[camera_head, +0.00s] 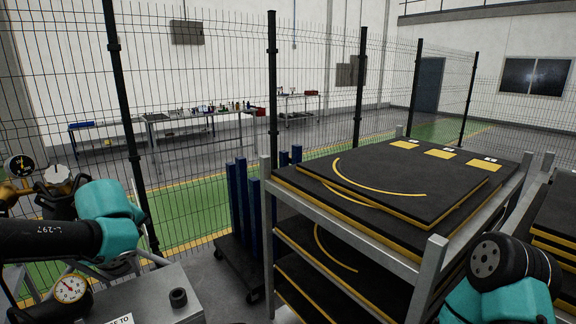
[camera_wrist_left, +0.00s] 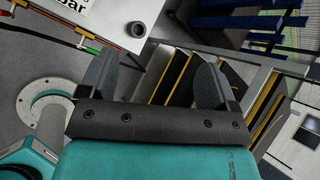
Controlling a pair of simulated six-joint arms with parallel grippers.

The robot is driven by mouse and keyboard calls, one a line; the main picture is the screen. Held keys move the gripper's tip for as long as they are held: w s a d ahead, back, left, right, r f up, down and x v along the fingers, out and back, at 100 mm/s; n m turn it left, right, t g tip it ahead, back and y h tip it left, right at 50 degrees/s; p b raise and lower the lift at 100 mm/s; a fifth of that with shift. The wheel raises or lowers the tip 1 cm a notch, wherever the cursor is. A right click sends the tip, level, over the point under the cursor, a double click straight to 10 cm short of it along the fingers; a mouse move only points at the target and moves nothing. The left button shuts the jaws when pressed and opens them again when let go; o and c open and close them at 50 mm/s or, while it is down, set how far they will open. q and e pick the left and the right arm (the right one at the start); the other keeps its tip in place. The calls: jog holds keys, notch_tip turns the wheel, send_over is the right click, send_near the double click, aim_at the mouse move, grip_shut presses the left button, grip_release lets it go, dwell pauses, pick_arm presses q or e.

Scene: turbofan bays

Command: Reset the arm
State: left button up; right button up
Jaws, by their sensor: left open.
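My left gripper (camera_wrist_left: 155,84) shows in the left wrist view with its two dark grey fingers spread wide apart. Nothing is between the fingers. Beyond them are the grey floor and the edges of the black and yellow foam boards. In the head view my left arm, black and teal, comes in from the left, and its fingers are not visible there. My right arm, teal with a dark round joint, shows at the lower right of the head view. Its gripper is out of view.
A metal rack (camera_head: 435,262) holding black foam boards (camera_head: 440,185) with yellow edges stands close in front. A wheeled cart with blue posts (camera_head: 236,196) is left of it. A grey bench top (camera_head: 150,296) with a gauge (camera_head: 70,288) is lower left. A wire fence (camera_head: 230,90) runs behind.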

pick_arm(q)
jog(key=s+d+f+n+g+h, duration=0.1)
jog(key=d+f+n+g+h, duration=0.35)
jog(key=f, duration=1.05)
jog(key=s+d+f+n+t+h, duration=0.15)
jog(key=d+f+n, duration=0.35)
jog(key=d+f, duration=0.65)
jog(key=s+d+f+n+g, duration=0.1)
jog(key=s+d+f+n, duration=0.1)
jog(key=s+f+n, duration=0.5)
jog(key=s+d+f+n+g+h, duration=0.1)
jog(key=s+f+n, duration=0.6)
jog(key=f, duration=0.8)
jog(key=shift+s+d+g+h, duration=0.3)
jog(key=shift+d+g, duration=0.3)
jog(key=shift+d, duration=0.5)
jog(key=shift+a, duration=0.1)
